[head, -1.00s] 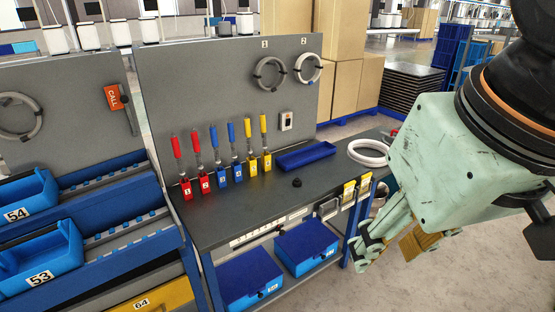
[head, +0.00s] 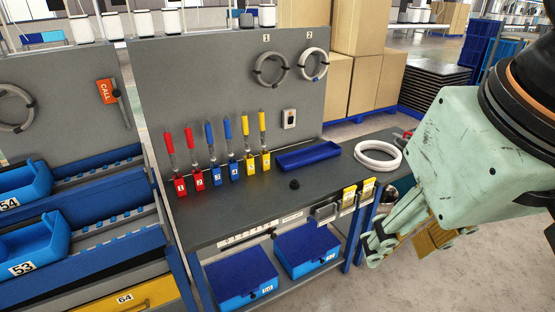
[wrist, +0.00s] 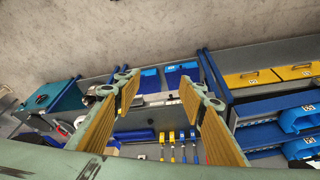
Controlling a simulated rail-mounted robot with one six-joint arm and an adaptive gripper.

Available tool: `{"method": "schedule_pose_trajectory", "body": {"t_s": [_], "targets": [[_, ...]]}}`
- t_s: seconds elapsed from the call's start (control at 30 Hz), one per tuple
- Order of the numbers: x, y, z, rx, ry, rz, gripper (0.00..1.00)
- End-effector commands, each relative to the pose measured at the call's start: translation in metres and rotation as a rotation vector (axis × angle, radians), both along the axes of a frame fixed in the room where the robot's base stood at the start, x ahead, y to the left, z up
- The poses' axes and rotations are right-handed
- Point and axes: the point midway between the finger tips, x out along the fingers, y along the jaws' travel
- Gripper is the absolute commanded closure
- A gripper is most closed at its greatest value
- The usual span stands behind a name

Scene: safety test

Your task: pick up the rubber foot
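The rubber foot appears to be the small black round piece (head: 294,184) lying on the dark grey workbench (head: 235,215), in front of the blue tray. In the wrist view a tiny dark spot near the bottom may be it, too small to be sure. My gripper (head: 385,242) hangs at the right in the head view, off the bench's right front corner and well apart from the foot. In the wrist view its two fingers with ribbed yellow pads (wrist: 164,92) stand wide apart with nothing between them.
Red, blue and yellow numbered tools (head: 210,155) stand upright left of the foot. A shallow blue tray (head: 308,156) lies behind it and a white ring coil (head: 378,156) to its right. A grey back panel (head: 215,85) closes the rear. The bench around the foot is clear.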

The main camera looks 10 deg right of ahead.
Motion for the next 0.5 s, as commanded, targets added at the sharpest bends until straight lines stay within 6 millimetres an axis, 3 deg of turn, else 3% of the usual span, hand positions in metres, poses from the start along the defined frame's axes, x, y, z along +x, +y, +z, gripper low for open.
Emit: {"method": "schedule_pose_trajectory", "body": {"t_s": [0.5], "targets": [[0.0073,-0.0007,0.0036,-0.009,0.003,0.017,0.62]]}}
